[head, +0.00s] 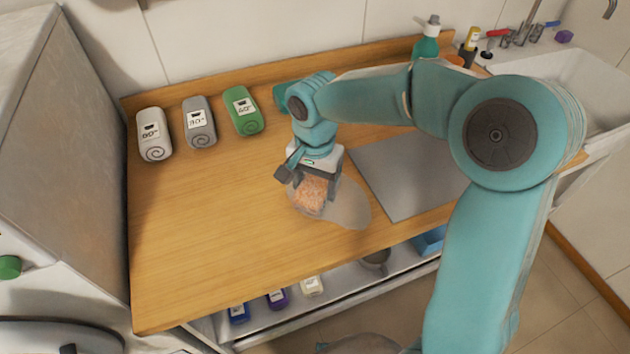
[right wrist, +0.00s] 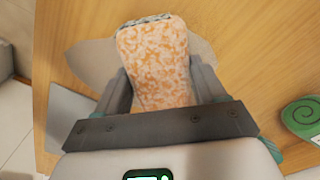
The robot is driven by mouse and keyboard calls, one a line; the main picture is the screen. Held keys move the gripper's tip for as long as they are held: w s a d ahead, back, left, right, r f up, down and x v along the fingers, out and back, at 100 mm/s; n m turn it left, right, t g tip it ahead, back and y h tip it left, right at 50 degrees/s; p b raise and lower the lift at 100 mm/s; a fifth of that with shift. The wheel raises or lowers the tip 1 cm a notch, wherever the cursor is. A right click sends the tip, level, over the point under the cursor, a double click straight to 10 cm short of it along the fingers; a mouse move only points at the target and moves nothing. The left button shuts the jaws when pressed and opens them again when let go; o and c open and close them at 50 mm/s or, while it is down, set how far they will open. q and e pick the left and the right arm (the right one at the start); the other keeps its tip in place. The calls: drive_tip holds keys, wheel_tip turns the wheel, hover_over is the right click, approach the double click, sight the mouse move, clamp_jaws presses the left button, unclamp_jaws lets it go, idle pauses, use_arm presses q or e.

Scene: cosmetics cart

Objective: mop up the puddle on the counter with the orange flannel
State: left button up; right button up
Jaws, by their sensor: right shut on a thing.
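The orange flannel (head: 311,194) is a mottled orange and white pad on the wooden counter (head: 200,240). My right gripper (head: 316,186) is shut on it from above. In the right wrist view the flannel (right wrist: 158,65) sits between the two fingers of the gripper (right wrist: 160,90). The puddle (head: 349,208) is a greyish wet patch on the counter, showing mainly to the right of the flannel. It also shows on both sides of the flannel in the right wrist view (right wrist: 92,62). The flannel covers part of it. My left gripper is not in view.
White (head: 153,134), grey (head: 199,122) and green (head: 243,110) rolled towels with labels lie along the back left. A grey board (head: 405,180) lies right of the puddle. A green bottle (head: 426,42) stands at the back near the sink (head: 560,75). The counter's front left is clear.

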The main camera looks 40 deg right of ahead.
sight(340, 190)
drive_tip(key=shift+f+b, duration=0.55)
drive_tip(key=shift+f, duration=0.05)
idle(0.5)
drive_tip(key=shift+s+d+r, duration=0.1)
drive_tip(key=shift+s+d, duration=0.1)
drive_tip(key=shift+d, duration=0.55)
drive_tip(key=shift+s+d+r, duration=0.1)
drive_tip(key=shift+s+d, duration=0.05)
drive_tip(key=shift+d, duration=0.55)
drive_tip(key=shift+s+d+f, duration=0.1)
drive_tip(key=shift+s+d, duration=0.1)
drive_tip(key=shift+d, duration=0.55)
drive_tip(key=shift+s+d+f, duration=0.1)
drive_tip(key=shift+s+d, duration=0.05)
drive_tip(key=shift+d, duration=0.55)
drive_tip(key=shift+w+a, duration=0.2)
drive_tip(key=shift+a, duration=0.55)
drive_tip(key=shift+w+a, duration=0.15)
drive_tip(key=shift+a, duration=0.6)
drive_tip(key=shift+w+a, duration=0.2)
drive_tip(key=shift+a, duration=0.55)
drive_tip(key=shift+w+a, duration=0.2)
drive_tip(key=shift+a, duration=0.5)
wheel_tip(340, 190, up, 8)
drive_tip(key=p, duration=0.6)
drive_tip(key=shift+s+r, duration=0.1)
drive_tip(key=shift+r, duration=0.05)
